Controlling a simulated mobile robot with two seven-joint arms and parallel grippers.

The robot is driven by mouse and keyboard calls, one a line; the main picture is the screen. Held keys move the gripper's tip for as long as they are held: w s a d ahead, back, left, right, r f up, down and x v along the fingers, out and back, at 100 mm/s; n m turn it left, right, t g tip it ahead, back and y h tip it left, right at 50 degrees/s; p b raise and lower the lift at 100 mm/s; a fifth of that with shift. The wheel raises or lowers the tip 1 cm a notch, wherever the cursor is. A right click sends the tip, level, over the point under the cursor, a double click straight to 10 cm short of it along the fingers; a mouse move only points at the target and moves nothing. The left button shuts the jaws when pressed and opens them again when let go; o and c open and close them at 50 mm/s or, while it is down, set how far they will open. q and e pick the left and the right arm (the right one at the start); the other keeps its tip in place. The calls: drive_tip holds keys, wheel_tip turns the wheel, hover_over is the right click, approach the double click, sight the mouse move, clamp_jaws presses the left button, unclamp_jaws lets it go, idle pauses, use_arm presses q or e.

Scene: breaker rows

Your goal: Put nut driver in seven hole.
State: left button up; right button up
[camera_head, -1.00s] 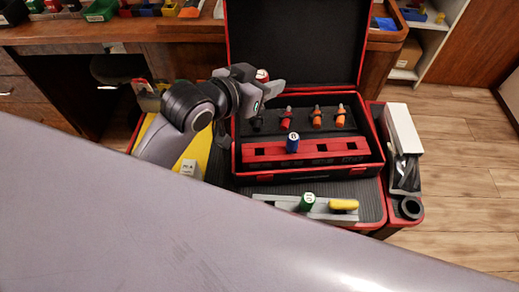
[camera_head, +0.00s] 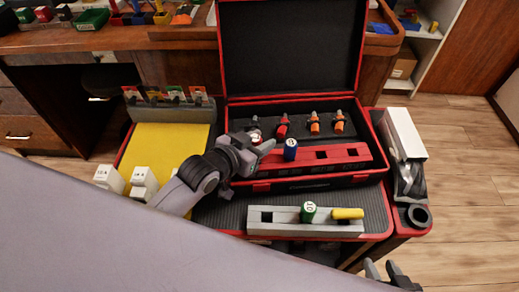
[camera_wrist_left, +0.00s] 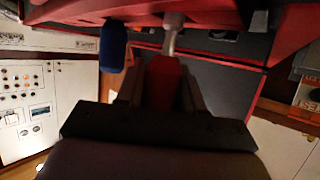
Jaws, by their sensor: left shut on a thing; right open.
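My left gripper (camera_head: 262,148) is shut on a red nut driver, whose pale, red-marked cap (camera_head: 254,137) shows in the head view. In the left wrist view the red handle (camera_wrist_left: 164,82) is between the fingers, with its metal shaft (camera_wrist_left: 173,32) pointing at the red rack (camera_wrist_left: 85,10). I cannot tell whether the tip is in a hole. In the head view the red rack (camera_head: 336,163) holds a blue driver (camera_head: 290,150), with open square holes to its right. The gripper hides the rack's left end. My right gripper (camera_head: 386,272) is open and empty at the bottom.
A grey rack (camera_head: 280,229) in front holds a green driver (camera_head: 309,211) and a yellow one (camera_head: 347,213). Several red and orange tools (camera_head: 315,123) stand behind the red rack. The open case lid (camera_head: 292,50) rises behind. White blocks (camera_head: 144,183) stand at left.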

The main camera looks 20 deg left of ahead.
use_arm(q)
drive_tip(key=shift+f, duration=1.25)
drive_tip(key=shift+f, duration=0.2)
drive_tip(key=o, duration=1.1)
drive_tip(key=shift+s+r, duration=0.15)
drive_tip(key=shift+r, duration=0.15)
drive_tip(key=p+v, duration=0.2)
drive_tip(key=v, duration=0.9)
drive_tip(key=shift+s+a+r, duration=0.1)
drive_tip(key=shift+s+a, duration=0.1)
drive_tip(key=shift+s, duration=0.05)
